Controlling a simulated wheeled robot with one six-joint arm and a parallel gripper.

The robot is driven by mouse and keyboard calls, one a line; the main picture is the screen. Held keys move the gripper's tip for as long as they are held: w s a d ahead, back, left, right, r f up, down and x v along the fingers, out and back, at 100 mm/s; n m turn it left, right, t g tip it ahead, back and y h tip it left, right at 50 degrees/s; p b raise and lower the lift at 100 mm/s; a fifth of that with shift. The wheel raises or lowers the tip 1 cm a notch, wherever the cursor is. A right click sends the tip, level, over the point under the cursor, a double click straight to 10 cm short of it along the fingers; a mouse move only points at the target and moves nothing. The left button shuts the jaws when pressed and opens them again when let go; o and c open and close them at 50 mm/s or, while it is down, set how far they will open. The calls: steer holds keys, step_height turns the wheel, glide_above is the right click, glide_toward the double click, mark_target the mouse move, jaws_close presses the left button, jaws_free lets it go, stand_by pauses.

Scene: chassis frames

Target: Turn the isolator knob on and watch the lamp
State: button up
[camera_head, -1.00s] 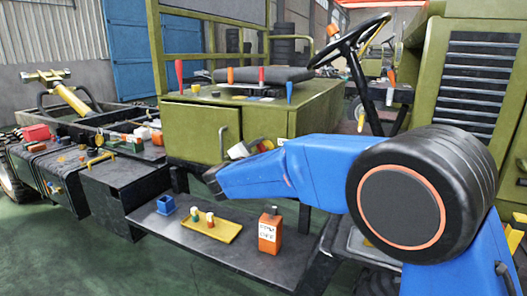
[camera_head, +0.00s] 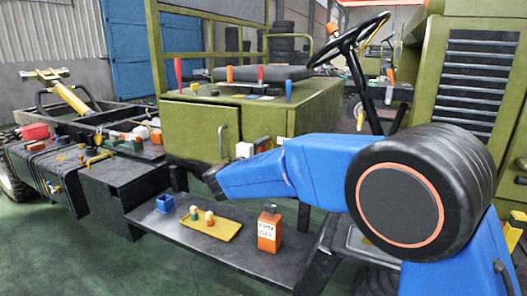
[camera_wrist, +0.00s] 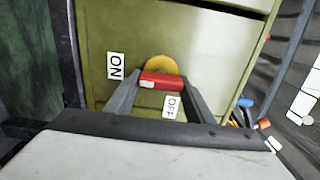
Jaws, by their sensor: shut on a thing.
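The isolator knob has a red handle (camera_wrist: 160,79) on a yellow disc (camera_wrist: 160,63), set on an olive green panel (camera_wrist: 205,50) in the wrist view. A white mark shows at the handle's left end. A white ON label (camera_wrist: 116,66) is to the left and a white OFF label (camera_wrist: 171,106) is below right. My gripper (camera_wrist: 160,84) has a finger at each end of the red handle and is shut on it. In the head view my blue arm hides the knob. I cannot make out a lamp in either view.
Below the arm, a dark shelf (camera_head: 200,253) holds a blue holder (camera_head: 165,204), a yellow tray (camera_head: 222,231) and an orange box (camera_head: 269,232). The green cabinet (camera_head: 190,128) stands behind, with a steering wheel (camera_head: 349,42) above. Clear floor is at the lower left.

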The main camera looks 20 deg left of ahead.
steer(key=shift+f, duration=0.1)
stand_by(0.3)
steer(key=o, duration=1.1)
steer(key=shift+c, duration=0.2)
steer(key=shift+s, duration=0.15)
steer(key=s+a, duration=0.1)
steer(key=s, duration=1.6)
steer(key=shift+a, duration=0.15)
steer(key=shift+s, duration=0.15)
